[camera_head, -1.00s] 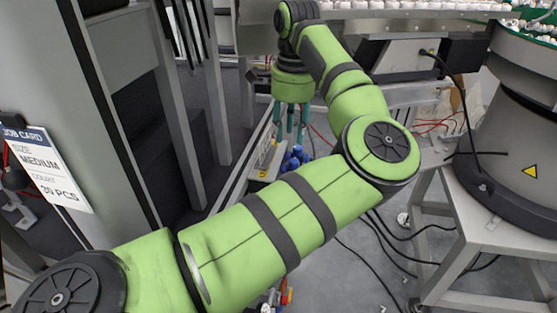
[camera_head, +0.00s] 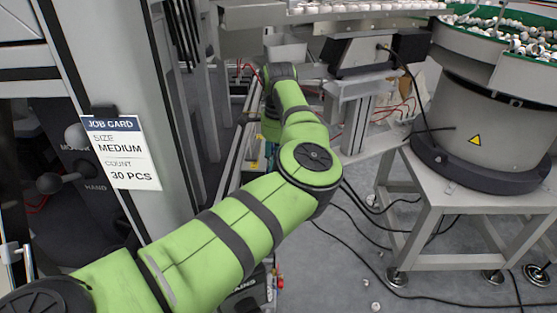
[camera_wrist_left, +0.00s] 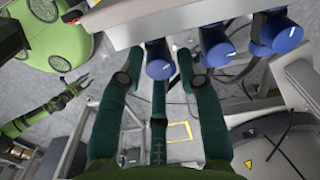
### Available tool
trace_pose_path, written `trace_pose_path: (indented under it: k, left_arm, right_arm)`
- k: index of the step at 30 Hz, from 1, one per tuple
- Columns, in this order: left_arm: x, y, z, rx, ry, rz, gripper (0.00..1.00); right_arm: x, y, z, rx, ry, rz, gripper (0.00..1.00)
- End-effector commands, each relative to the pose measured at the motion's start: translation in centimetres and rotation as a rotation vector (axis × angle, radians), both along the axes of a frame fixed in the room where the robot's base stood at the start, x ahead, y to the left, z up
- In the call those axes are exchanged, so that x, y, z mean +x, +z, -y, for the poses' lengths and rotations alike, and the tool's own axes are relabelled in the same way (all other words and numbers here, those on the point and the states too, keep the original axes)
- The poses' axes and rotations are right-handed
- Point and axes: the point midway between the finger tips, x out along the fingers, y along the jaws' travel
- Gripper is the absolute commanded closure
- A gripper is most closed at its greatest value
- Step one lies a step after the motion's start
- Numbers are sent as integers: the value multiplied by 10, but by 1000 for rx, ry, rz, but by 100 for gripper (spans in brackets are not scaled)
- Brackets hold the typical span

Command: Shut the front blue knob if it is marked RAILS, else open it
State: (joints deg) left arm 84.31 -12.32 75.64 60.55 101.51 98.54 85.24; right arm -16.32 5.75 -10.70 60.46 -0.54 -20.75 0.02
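Several blue knobs with white pointer lines stick out of a grey panel (camera_wrist_left: 112,22) in the left wrist view. The nearest blue knob (camera_wrist_left: 160,65) lies between the spread teal fingers of my left gripper (camera_wrist_left: 160,58). A second blue knob (camera_wrist_left: 216,48) is just right of the right finger, and another blue knob (camera_wrist_left: 282,36) is further right. I cannot tell whether the fingers touch a knob. The panel's small markings are unreadable. In the head view my arm hides the knobs and left gripper. My right gripper (camera_wrist_left: 82,84) appears small, open and empty.
A job card (camera_head: 125,150) hangs on a grey post at left. A bowl feeder (camera_head: 490,120) stands on a white table (camera_head: 440,185) at right, with cables on the floor below. A rail frame (camera_head: 240,150) runs close beside my left arm.

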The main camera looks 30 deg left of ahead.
Motion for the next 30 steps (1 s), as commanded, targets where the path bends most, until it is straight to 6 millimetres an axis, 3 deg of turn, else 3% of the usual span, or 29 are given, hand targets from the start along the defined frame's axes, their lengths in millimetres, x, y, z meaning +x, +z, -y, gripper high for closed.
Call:
trace_pose_path:
  k: [8, 11, 20, 30]
  left_arm:
    - [0, -2, 0, 0, -1, 0, 64]
    - [0, -2, 0, 0, -1, 0, 100]
    - [0, -1, 1, -1, -26, 0, 100]
    - [0, -1, 1, -1, -346, 0, 100]
  right_arm:
    - [0, 0, 0, 0, 0, 0, 60]
    - [0, 0, 0, 0, 0, -1, 60]
    - [0, 1, 0, 0, 0, -1, 60]
    - [-6, -1, 3, 0, 3, 10, 60]
